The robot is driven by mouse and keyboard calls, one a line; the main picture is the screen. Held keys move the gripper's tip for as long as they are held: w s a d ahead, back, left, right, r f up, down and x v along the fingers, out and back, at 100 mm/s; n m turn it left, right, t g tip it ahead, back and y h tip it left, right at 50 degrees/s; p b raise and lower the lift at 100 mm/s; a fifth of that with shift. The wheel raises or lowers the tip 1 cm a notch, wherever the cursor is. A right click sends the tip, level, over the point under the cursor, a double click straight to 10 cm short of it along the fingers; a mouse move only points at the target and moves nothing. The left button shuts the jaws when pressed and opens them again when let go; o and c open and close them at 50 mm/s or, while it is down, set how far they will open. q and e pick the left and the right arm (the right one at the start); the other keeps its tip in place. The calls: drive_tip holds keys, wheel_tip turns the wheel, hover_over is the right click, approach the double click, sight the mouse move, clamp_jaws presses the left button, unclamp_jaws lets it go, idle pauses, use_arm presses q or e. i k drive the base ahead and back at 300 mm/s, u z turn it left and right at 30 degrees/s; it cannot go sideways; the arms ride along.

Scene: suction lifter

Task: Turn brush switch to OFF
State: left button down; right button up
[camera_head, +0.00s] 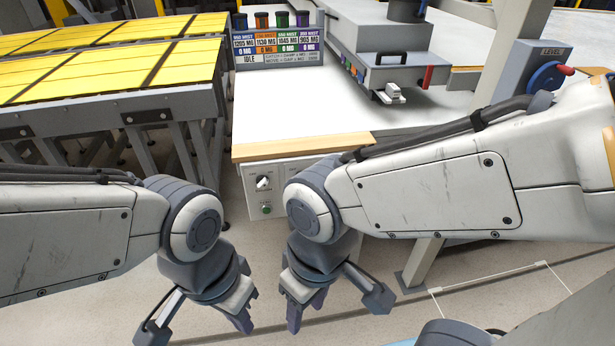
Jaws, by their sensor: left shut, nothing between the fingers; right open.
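A control panel (280,187) is on the front face of the white workbench. It has a rotary switch (263,183) with a pale knob and a green button (266,209) below it. The panel lettering is too small to read, so I cannot confirm which control is the brush switch or its setting. My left gripper (241,318) is shut and empty, pointing down in front of and below the panel. My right gripper (306,305) is open and empty, below and to the right of the switch. Neither touches the panel, and my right arm hides the panel's right part.
The workbench top (290,110) carries a display with coloured canisters (278,48) reading IDLE and a grey machine (385,50). A blue LEVEL dial (548,80) with a red handle is at right. Yellow-topped tables (110,55) stand at left. Floor is open below.

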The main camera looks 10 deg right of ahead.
sight(263, 182)
drive_tip(key=z, duration=2.2)
drive_tip(key=k, duration=1.2)
drive_tip(key=u, duration=1.6)
drive_tip(key=i, duration=0.5)
